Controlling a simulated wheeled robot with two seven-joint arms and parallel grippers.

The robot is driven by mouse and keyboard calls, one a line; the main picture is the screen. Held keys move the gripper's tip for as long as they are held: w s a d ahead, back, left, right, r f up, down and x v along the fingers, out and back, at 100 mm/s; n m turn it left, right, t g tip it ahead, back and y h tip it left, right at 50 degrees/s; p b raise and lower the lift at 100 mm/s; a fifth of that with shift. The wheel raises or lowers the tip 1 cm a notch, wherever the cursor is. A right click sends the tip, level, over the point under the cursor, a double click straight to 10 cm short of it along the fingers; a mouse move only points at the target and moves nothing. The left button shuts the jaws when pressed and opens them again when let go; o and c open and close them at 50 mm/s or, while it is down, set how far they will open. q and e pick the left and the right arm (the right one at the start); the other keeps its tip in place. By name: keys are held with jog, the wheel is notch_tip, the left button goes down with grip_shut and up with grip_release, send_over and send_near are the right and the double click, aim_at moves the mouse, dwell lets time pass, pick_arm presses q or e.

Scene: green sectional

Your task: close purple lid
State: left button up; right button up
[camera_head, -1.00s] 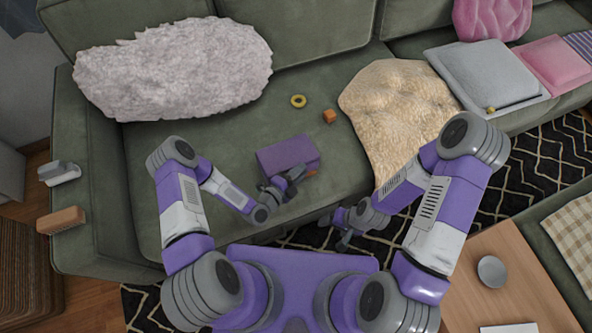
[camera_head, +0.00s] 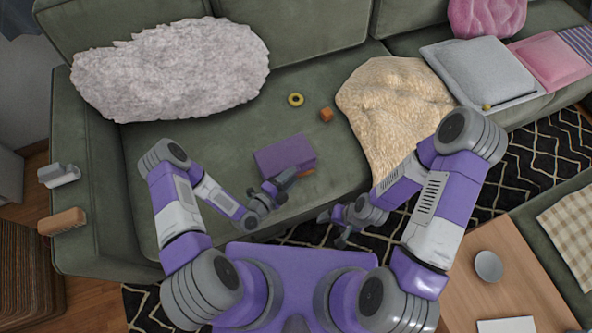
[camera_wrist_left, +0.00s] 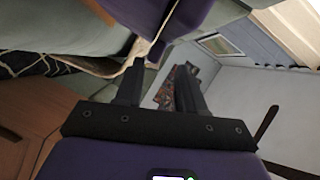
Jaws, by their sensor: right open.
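The purple lid (camera_head: 284,152) is on the green sofa seat in front of me. It looks like a tilted flat panel; what is under it is hidden. My left gripper (camera_head: 287,177) is just below its lower right edge in the head view. In the left wrist view a purple surface (camera_wrist_left: 165,18) shows beyond the left gripper (camera_wrist_left: 160,66), whose fingers are apart with nothing between them. Contact with the lid cannot be told. My right gripper (camera_head: 331,229) is open and empty near the sofa's front edge, away from the lid.
A small orange thing (camera_head: 307,172) is beside the lid. A yellow ring (camera_head: 295,99) and an orange cube (camera_head: 326,114) lie farther back on the seat. A cream blanket (camera_head: 395,110) is to the right and a fluffy pillow (camera_head: 170,70) at back left. The seat left of the lid is clear.

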pick_arm(q)
jog(key=v, duration=0.4)
jog(key=shift+p, duration=0.4)
jog(key=s+a+r+n+g+y+p, duration=0.1)
jog(key=s+n+g, duration=0.4)
jog(key=n, duration=0.7)
jog(key=s+r+n+g+y+p, duration=0.4)
jog(key=s+r+n+g+p, duration=0.1)
jog(key=n, duration=0.7)
jog(key=g+p, duration=0.1)
jog(key=g, duration=0.1)
jog(key=shift+s+a+r+g+y, duration=0.25)
jog(key=shift+s+a+g+y, duration=0.05)
jog(key=shift+s+a, duration=0.1)
